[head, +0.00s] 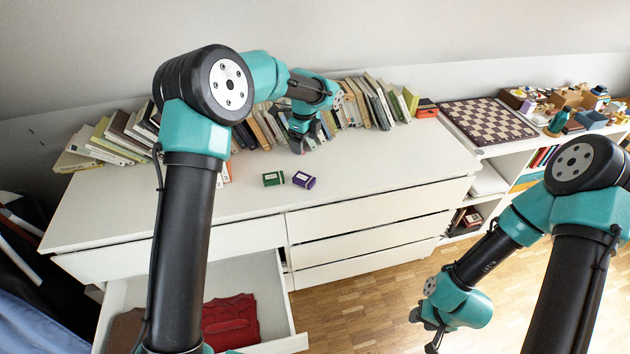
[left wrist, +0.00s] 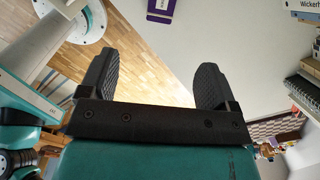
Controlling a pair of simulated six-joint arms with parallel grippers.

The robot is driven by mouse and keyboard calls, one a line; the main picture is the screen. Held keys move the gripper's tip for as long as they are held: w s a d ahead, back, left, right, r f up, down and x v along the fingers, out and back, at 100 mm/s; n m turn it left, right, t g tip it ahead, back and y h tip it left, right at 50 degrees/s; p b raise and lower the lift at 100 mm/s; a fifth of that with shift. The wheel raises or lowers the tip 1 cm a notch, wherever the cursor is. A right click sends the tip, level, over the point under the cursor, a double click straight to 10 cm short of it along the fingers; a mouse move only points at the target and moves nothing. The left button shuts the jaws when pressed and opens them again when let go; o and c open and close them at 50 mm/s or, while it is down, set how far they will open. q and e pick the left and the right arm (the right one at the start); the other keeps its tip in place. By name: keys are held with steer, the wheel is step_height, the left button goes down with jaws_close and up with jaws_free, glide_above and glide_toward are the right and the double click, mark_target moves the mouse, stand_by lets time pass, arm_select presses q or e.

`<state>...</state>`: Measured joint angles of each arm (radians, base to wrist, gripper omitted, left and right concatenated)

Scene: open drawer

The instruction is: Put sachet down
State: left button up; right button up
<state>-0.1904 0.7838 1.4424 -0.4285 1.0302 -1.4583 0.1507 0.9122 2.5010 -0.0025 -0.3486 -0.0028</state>
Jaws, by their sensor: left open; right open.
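A small purple packet (head: 304,180) and a small green packet (head: 273,178) lie side by side on the white dresser top (head: 380,170). They look like sachets, and I cannot tell which one the task means. The purple packet also shows at the top edge of the left wrist view (left wrist: 161,8), beyond my fingertips. My left gripper (head: 299,147) is open and empty, above the dresser top behind the two packets and near the books. In the left wrist view its two black fingers are spread (left wrist: 155,82). My right gripper (head: 428,332) is open over the floor, with nothing visible in it.
An open drawer (head: 270,275) at the front left holds folded red and brown cloth. A row of books (head: 375,100) lines the back of the dresser. A chessboard (head: 488,120) lies on the shelf to the right. The dresser top's right half is clear.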

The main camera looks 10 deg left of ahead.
arm_select(q)
steer(key=shift+a+r, duration=0.15)
glide_above(304, 178)
steer(key=f, duration=1.2)
steer(key=shift+s+d+f, duration=0.15)
steer(key=shift+s+d, duration=0.1)
steer(key=shift+f, duration=0.1)
steer(key=shift+w+a+f, duration=0.15)
steer(key=shift+f, duration=1.1)
steer(key=shift+w+a+f, duration=0.1)
steer(key=shift+f, duration=1.15)
steer(key=shift+c, duration=0.4)
